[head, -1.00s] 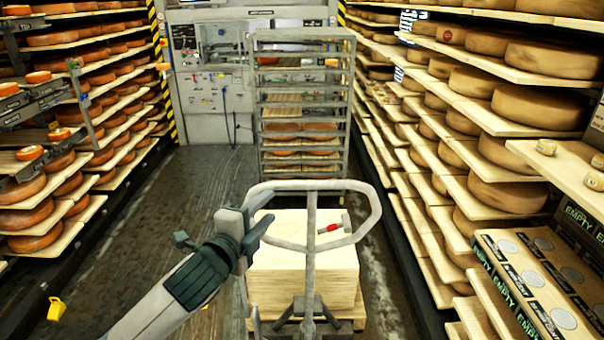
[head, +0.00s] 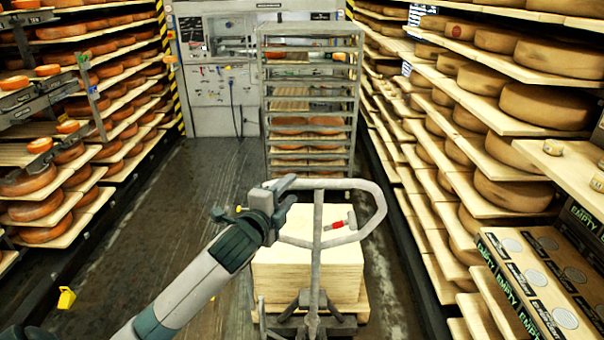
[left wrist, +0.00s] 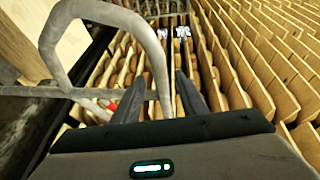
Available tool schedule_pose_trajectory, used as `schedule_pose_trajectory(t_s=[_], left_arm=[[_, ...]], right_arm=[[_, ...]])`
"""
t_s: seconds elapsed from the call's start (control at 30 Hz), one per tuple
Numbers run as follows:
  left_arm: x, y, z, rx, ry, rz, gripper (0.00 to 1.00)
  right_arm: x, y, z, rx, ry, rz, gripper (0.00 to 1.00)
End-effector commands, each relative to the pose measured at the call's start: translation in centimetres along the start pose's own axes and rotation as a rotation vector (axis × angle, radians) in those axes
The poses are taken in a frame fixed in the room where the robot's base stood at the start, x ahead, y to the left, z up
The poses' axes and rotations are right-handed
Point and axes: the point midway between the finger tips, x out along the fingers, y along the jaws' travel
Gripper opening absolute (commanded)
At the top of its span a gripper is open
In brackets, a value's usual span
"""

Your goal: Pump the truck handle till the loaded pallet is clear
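The truck handle (head: 317,240) is a grey loop on an upright shaft, standing in front of the load. My left gripper (head: 284,197) is at the loop's upper left, its fingers spread. In the left wrist view, a bar of the loop (left wrist: 138,26) runs down between the fingers (left wrist: 160,95), which look apart with gaps beside the bar. The load (head: 300,268) is a pale wooden stack on the pallet (head: 358,311). I cannot tell whether the pallet touches the floor. My right gripper is not in view.
A metal rack (head: 310,100) with cheeses stands beyond the load. Shelves of cheese wheels line the left (head: 110,115) and right (head: 545,104). Boxes marked EMPTY (head: 530,290) are at the lower right. A small yellow object (head: 67,297) lies at the lower left. The floor left of the load is open.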

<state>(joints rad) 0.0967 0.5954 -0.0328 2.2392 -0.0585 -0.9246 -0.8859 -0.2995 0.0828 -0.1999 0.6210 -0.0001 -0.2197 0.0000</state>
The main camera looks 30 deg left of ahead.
Motion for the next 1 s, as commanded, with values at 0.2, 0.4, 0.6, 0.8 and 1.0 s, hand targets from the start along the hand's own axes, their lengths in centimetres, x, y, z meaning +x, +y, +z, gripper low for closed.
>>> schedule_pose_trajectory(t_s=[0.2,0.4,0.6,0.8,1.0], left_arm=[[3.8,-0.3,0.0,-0.002,-0.001,0.002,0.39],[6.7,-0.2,0.0,-0.002,-0.001,0.001,0.39],[8.3,-0.1,-0.1,-0.001,0.000,0.001,0.39],[8.8,0.1,-0.1,0.000,0.001,0.001,0.39],[8.8,0.1,0.0,0.000,0.001,0.000,0.39]], right_arm=[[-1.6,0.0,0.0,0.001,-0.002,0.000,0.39],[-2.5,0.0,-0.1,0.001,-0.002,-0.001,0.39],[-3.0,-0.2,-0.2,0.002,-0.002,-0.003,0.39],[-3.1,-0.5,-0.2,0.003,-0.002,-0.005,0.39],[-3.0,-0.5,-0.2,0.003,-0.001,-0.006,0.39]])
